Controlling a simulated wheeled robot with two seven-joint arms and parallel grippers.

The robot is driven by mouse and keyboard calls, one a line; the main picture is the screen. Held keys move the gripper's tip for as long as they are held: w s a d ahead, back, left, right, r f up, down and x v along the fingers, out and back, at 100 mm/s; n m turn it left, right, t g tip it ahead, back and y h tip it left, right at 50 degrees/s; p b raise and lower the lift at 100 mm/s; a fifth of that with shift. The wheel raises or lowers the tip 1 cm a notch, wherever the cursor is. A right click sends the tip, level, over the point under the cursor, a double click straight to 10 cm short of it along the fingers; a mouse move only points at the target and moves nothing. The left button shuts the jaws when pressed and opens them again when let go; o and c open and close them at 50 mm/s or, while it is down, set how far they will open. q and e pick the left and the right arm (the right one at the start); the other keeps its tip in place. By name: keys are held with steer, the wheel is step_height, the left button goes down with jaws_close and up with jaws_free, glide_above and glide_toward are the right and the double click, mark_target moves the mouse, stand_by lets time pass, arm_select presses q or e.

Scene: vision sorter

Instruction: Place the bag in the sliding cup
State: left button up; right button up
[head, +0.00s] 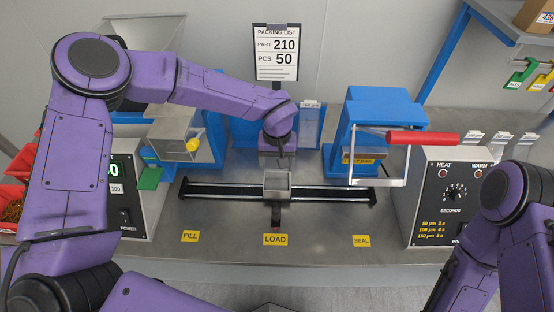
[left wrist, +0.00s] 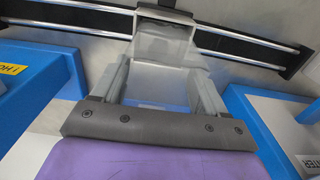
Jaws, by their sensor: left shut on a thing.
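The sliding cup (head: 277,180) is a grey, square, open-topped holder on a black rail, at the LOAD label; it also shows at the top of the left wrist view (left wrist: 165,28). My left gripper (head: 276,160) is just behind the cup. In the left wrist view it (left wrist: 158,78) is shut on a thin, translucent bag (left wrist: 155,68), whose far edge reaches toward the cup. I cannot tell whether the bag touches the cup. The bag is mostly hidden by the gripper in the head view. My right arm is at the lower right, with its gripper out of view.
The rail (head: 225,190) runs from the FILL label (head: 190,236) to the SEAL label (head: 361,240). A blue sealer with a red handle (head: 424,138) stands right. A blue bag stand (head: 310,120) is behind my gripper. A packing list (head: 276,55) reads part 210, 50 pieces.

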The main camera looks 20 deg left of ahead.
arm_select(q)
steer(key=o, duration=1.4)
step_height(320, 180, up, 13)
steer(key=b, duration=0.1)
steer(key=shift+r, duration=0.1)
